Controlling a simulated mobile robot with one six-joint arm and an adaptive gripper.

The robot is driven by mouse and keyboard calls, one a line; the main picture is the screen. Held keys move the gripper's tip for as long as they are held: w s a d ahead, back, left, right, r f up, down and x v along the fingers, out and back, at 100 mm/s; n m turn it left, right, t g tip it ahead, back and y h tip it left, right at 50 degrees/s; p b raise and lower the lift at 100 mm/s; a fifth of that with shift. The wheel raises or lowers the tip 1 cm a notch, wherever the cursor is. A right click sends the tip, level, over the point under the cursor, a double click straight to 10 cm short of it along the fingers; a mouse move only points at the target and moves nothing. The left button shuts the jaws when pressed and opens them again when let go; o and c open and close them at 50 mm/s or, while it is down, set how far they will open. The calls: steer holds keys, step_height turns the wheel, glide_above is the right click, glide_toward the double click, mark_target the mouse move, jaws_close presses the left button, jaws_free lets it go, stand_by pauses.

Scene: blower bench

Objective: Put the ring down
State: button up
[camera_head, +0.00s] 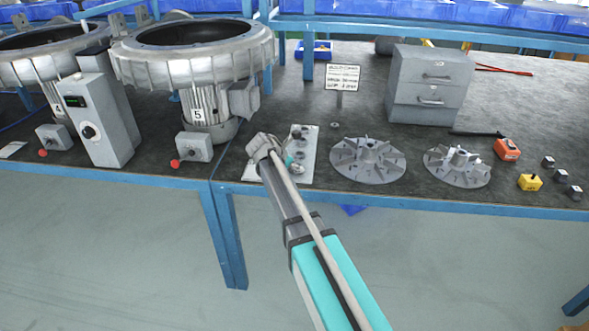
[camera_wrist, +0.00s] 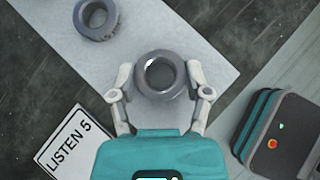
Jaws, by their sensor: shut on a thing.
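In the wrist view a dark grey ring (camera_wrist: 160,94) is between the two fingertips of my gripper (camera_wrist: 160,78), which is shut on it. The ring is over a pale grey plate (camera_wrist: 205,40); whether it touches the plate I cannot tell. A second, similar ring (camera_wrist: 97,34) lies on the plate at the upper left, apart from the held one. In the head view my gripper (camera_head: 282,155) is over the plate (camera_head: 305,150) near the bench's front edge, and my arm and gripper hide part of the plate.
Two finned impellers (camera_head: 367,160) (camera_head: 458,166) lie right of the plate. A blower marked 5 (camera_head: 205,105) and its switch box (camera_head: 194,147) stand left. A sign (camera_head: 343,77) and a grey drawer cabinet (camera_head: 430,85) stand behind. A "LISTEN 5" label (camera_wrist: 68,148) lies lower left in the wrist view.

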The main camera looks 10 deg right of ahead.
steer(key=shift+f+b, duration=0.35)
steer(key=o, duration=1.3)
steer(key=shift+r, duration=0.1)
steer(key=shift+r, duration=0.1)
steer(key=shift+r+p, duration=0.35)
steer(key=shift+p, duration=0.2)
steer(key=shift+p+v, duration=4.1)
steer(key=shift+v, duration=1.8)
steer(key=shift+s+a+f, duration=0.1)
